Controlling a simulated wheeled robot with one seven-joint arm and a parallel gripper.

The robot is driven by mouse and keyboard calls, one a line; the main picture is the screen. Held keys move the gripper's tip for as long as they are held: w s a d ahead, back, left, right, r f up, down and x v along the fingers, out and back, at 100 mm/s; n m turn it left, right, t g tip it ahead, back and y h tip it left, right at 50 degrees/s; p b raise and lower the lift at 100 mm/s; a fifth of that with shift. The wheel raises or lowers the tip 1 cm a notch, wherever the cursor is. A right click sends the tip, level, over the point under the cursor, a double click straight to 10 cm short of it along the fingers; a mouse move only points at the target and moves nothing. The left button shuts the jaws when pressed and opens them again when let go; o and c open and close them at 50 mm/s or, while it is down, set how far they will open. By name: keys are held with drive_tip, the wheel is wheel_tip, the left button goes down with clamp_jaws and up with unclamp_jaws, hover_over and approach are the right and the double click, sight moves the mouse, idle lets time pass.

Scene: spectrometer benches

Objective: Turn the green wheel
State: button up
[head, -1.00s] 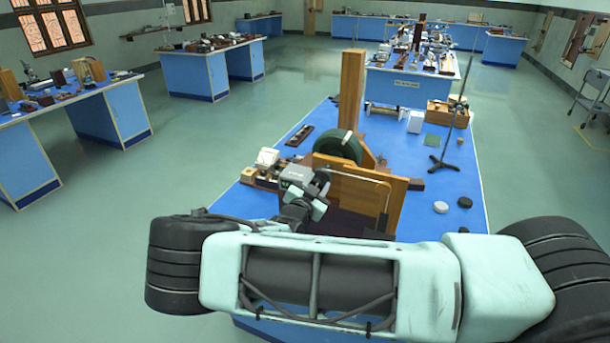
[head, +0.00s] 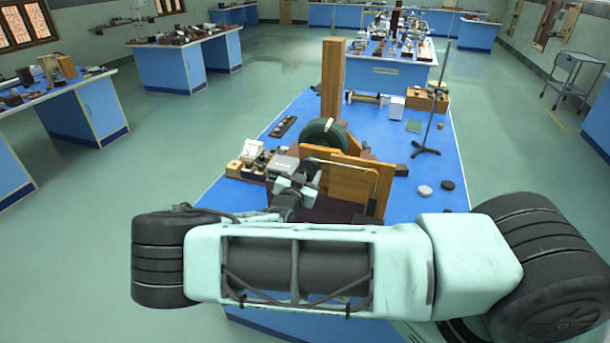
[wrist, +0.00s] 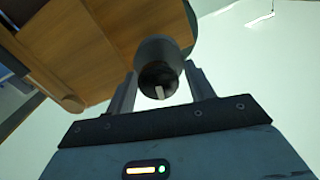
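The green wheel (head: 325,134) stands upright on the central blue bench, behind a wooden panel (head: 345,180) that hides its lower part. My gripper (head: 308,172) is in front of the wheel, a little left of it, by the panel's left edge. In the wrist view, my gripper (wrist: 160,85) has its two fingers apart, one on each side of a dark round knob or handle (wrist: 158,55). The frames do not show clearly whether the fingers press on it. The knob's link to the wheel is hidden.
A tall wooden post (head: 333,75) stands behind the wheel. Small instruments (head: 250,158) lie left of my gripper. The blue bench top (head: 400,207) is clear near the pucks.

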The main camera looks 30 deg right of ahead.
drive_tip(key=shift+f, duration=0.1)
drive_tip(key=shift+s+a+f+b, duration=0.1)
drive_tip(key=shift+s+a+b, duration=0.2)
drive_tip(key=shift+a+b, duration=0.1)
drive_tip(key=b+v, duration=0.6)
drive_tip(key=v, duration=1)
drive_tip(key=shift+s+a+b, duration=0.2)
drive_tip(key=shift+b, duration=0.2)
